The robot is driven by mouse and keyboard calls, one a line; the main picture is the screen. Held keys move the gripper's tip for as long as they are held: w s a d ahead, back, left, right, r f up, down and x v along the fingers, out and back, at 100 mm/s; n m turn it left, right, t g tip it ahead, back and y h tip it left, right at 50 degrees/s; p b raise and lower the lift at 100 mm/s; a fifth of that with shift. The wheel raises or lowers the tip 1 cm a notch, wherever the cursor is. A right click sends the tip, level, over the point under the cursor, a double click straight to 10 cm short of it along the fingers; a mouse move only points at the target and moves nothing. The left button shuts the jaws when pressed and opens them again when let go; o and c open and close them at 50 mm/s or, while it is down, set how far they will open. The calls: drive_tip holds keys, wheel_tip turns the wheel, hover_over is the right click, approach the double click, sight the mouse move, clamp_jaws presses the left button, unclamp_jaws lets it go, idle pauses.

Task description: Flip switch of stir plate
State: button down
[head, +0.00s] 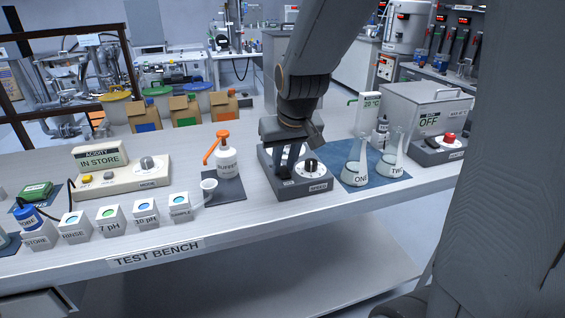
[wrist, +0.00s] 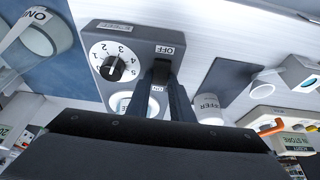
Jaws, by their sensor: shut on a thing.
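The stir plate (head: 318,193) is a dark grey box on the test bench, with a dial (head: 311,167) on its right half. In the wrist view its dial (wrist: 113,68) is black on a white numbered face. The black switch (wrist: 161,70) lies between the labels OFF and ON, beside the dial. My gripper (head: 287,172) reaches down onto the left part of the plate. In the wrist view my gripper's dark fingers (wrist: 161,92) are shut on the switch, close to the OFF label. The fingers partly hide the switch, so its exact tilt is unclear.
A buffer bottle (head: 227,160) with an orange pump and a white cup (head: 209,190) stand left of the plate. Flasks (head: 356,172) stand on a blue mat (head: 372,158) to the right. A heater-like box marked OFF (head: 428,108) is farther right.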

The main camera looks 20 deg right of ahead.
sight(284, 170)
drive_tip(key=shift+w+r+g+p, duration=0.2)
drive_tip(key=shift+g+p, duration=0.3)
drive_tip(key=shift+p, duration=0.75)
drive_tip(key=g+p, duration=0.2)
drive_tip(key=p, duration=0.1)
drive_tip(key=shift+w+f, duration=0.2)
drive_tip(key=shift+w, duration=0.1)
drive_tip(key=c, duration=1.6)
unclamp_jaws()
drive_tip(key=shift+o, duration=0.2)
wheel_tip(284, 170, up, 8)
drive_tip(key=shift+s+f+b, duration=0.15)
drive_tip(key=shift+s+b, duration=0.2)
drive_tip(key=shift+b, duration=0.1)
